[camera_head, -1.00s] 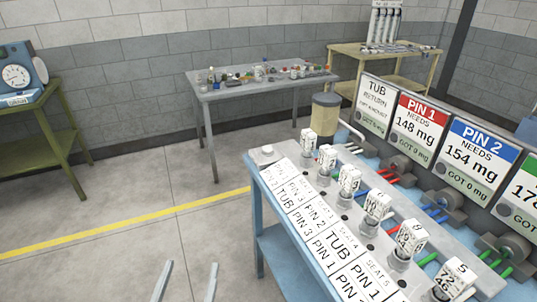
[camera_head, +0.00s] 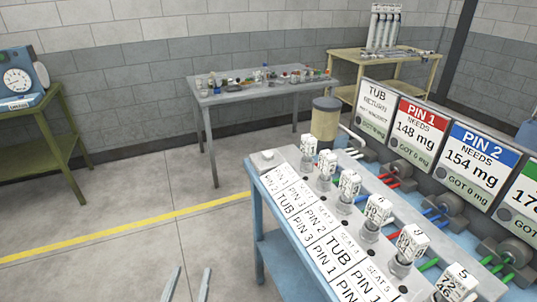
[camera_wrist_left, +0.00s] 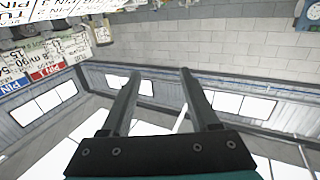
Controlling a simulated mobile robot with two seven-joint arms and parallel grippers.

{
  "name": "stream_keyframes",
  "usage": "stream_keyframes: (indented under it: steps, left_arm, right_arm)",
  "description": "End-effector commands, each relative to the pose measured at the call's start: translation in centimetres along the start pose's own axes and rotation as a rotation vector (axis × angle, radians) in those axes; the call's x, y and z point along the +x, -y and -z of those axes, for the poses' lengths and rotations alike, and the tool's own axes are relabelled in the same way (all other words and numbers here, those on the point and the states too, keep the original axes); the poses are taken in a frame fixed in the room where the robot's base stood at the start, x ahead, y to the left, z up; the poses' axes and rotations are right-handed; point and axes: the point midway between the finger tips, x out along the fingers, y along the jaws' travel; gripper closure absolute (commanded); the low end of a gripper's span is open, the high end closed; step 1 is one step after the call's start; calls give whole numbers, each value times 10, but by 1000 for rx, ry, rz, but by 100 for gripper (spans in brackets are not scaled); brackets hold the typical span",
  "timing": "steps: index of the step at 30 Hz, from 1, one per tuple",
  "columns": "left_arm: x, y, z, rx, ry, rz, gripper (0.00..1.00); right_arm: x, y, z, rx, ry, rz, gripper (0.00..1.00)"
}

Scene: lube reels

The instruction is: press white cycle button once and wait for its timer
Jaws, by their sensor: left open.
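A small white button (camera_head: 267,155), which looks like the cycle button, sits on a pale base at the far left corner of the blue bench (camera_head: 259,209). My left gripper (camera_head: 190,283) is at the bottom of the head view, in front of the floor, well apart from the button and left of the bench. Its two grey fingers are open and empty. In the left wrist view the fingers (camera_wrist_left: 160,75) are spread with nothing between them. No timer can be made out. My right gripper is not in view.
White numbered blocks on clear holders (camera_head: 349,184) line the bench beside printed labels. Behind them stand coloured pegs and sign boards (camera_head: 483,151). A grey table (camera_head: 203,101) with small items and a green table (camera_head: 30,162) stand further back. The floor at left is clear.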

Motion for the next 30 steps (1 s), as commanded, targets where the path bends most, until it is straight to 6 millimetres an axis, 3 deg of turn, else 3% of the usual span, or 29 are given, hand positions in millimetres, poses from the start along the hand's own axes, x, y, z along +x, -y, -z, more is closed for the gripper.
stream_keyframes:
  steps: [2,15,30]
  left_arm:
    - [0,0,0,0,0,0,49]
    - [0,0,0,0,0,0,98]
    - [0,0,0,0,0,0,100]
  right_arm:
    - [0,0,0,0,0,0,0]
    - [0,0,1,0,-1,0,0]
    - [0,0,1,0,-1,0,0]
